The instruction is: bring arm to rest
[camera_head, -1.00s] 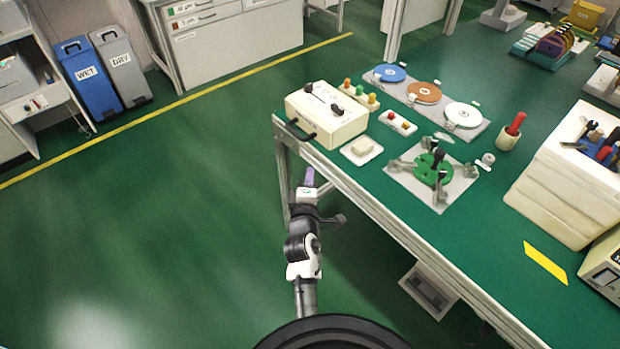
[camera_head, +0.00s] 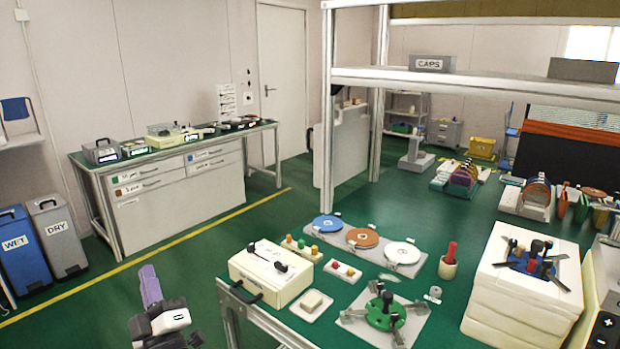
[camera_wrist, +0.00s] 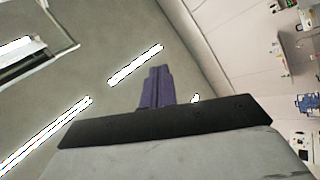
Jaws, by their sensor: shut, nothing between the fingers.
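My gripper (camera_head: 148,272) shows at the lower left in the head view, with purple fingers pointing up. It is off the left end of the green table, over the floor side, and touches nothing. In the wrist view the purple fingers (camera_wrist: 156,80) are together with nothing between them. Behind them that view shows the ceiling with bright light strips. Most of my arm is below the head picture's edge.
The green table (camera_head: 455,212) bears a cream box with a handle (camera_head: 262,280), colored discs (camera_head: 362,238) and a green fixture (camera_head: 385,318). Blue and grey bins (camera_head: 22,258) stand left. A drawer bench (camera_head: 180,185) stands behind. Green floor lies between.

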